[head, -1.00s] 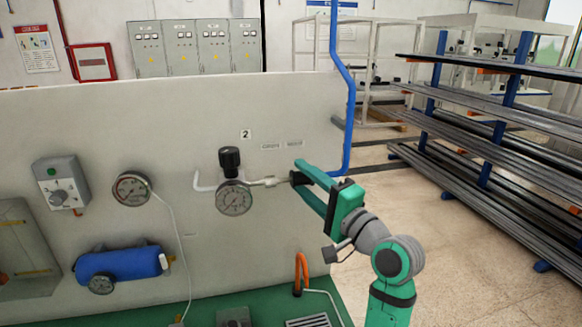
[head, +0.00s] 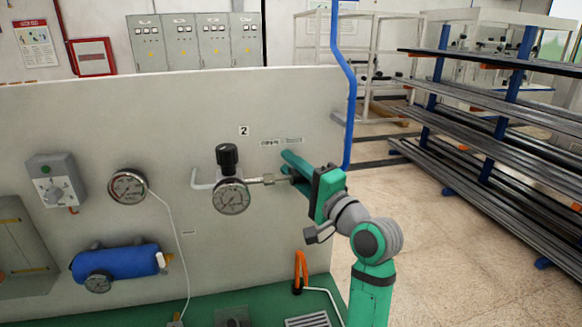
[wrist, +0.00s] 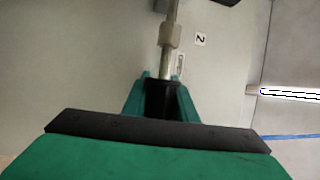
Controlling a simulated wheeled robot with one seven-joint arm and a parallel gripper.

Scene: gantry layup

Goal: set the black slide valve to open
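The black slide valve (wrist: 160,98) is a dark sleeve at the end of a metal pipe fitting. In the wrist view it sits between the two green fingers, which seem to touch it on both sides. My gripper (head: 292,172) is at the right end of the horizontal pipe on the panel in the head view, shut on the valve. The fingers hide most of the valve there. My gripper also shows in the wrist view (wrist: 160,82).
Left of my gripper are a pressure gauge (head: 231,196) and a black knob (head: 227,157). Two small label plates (head: 281,142) and a number 2 sign (head: 243,131) are above. A blue pipe (head: 348,110) runs along the panel's right edge. Racks (head: 500,130) stand at right.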

